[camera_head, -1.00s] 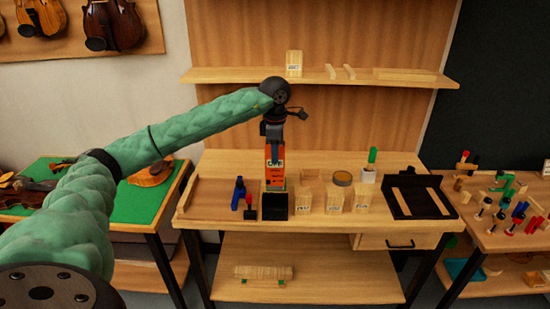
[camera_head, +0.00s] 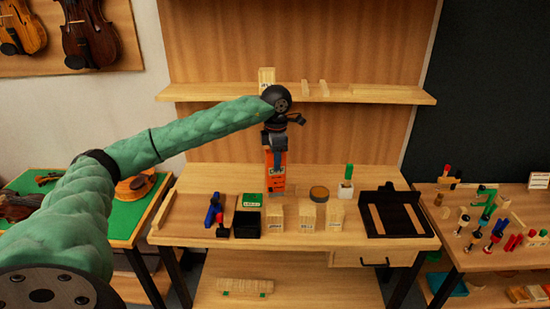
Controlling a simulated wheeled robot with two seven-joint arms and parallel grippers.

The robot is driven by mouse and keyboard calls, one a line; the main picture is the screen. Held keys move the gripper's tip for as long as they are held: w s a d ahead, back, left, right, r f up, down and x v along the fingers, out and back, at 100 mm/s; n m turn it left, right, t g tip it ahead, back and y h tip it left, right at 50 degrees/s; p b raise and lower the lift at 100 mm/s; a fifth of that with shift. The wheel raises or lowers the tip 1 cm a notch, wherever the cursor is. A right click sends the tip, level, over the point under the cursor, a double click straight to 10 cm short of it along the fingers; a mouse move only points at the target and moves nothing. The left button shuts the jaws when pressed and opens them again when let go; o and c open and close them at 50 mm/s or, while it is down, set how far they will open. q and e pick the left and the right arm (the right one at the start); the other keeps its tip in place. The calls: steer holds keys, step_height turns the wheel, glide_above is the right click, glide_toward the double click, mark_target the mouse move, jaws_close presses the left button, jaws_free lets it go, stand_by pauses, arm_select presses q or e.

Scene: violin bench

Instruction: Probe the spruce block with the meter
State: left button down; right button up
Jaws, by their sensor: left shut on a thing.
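An orange meter (camera_head: 276,172) hangs upright in my left gripper (camera_head: 277,150), which is shut on its top. Its lower end is above the bench, behind a row of three pale wooden blocks: a left block (camera_head: 276,218), a middle block (camera_head: 307,215) and a right block (camera_head: 336,216). Each has a small label on its front that is too small to read, so I cannot tell which is spruce. Another labelled block (camera_head: 266,79) stands on the shelf, partly behind my wrist. The meter appears apart from the blocks. My right gripper is out of view.
A black open holder (camera_head: 247,225) stands left of the blocks, with a green box (camera_head: 252,200) behind it. Blue and red tools (camera_head: 214,211) lie further left. A round tin (camera_head: 319,193), a white cup (camera_head: 345,190) and a black tray (camera_head: 393,212) are to the right.

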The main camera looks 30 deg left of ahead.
mark_target(274, 172)
arm_select(q)
steer(key=f, duration=0.2)
steer(key=f+n+b, duration=0.1)
steer(key=shift+s+a, duration=0.2)
steer(key=shift+a, duration=0.05)
steer(key=shift+d+f, duration=0.1)
steer(key=shift+f, duration=0.95)
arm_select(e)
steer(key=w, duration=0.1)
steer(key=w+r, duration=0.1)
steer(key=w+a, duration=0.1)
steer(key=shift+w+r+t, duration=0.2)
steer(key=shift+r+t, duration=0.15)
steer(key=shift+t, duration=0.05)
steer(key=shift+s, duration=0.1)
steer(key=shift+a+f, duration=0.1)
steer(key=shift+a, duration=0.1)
